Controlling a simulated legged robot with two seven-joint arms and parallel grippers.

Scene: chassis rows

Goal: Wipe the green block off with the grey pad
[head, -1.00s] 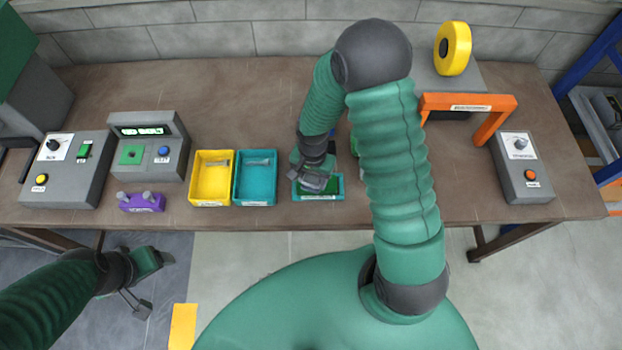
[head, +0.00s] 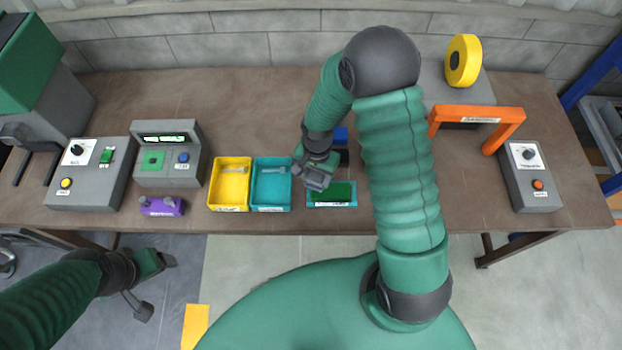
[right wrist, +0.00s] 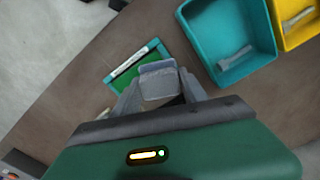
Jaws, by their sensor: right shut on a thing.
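The green block (head: 335,190) is a flat dark-green slab in a shallow teal holder with a white label, near the table's front edge. It also shows in the right wrist view (right wrist: 128,68), partly hidden by my gripper. My right gripper (head: 317,177) is shut on the grey pad (right wrist: 158,84), at the left part of the block. In the head view the pad (head: 314,184) looks small and grey. I cannot tell whether it touches the block. My left gripper (head: 156,287) is open and empty, in front of the table.
A teal bin (head: 271,208) and a yellow bin (head: 230,207) stand left of the block, each with a light part inside. A dark item with a blue top (head: 341,134) stands behind. An orange arch (head: 478,112) and a grey button box (head: 533,180) are to the right.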

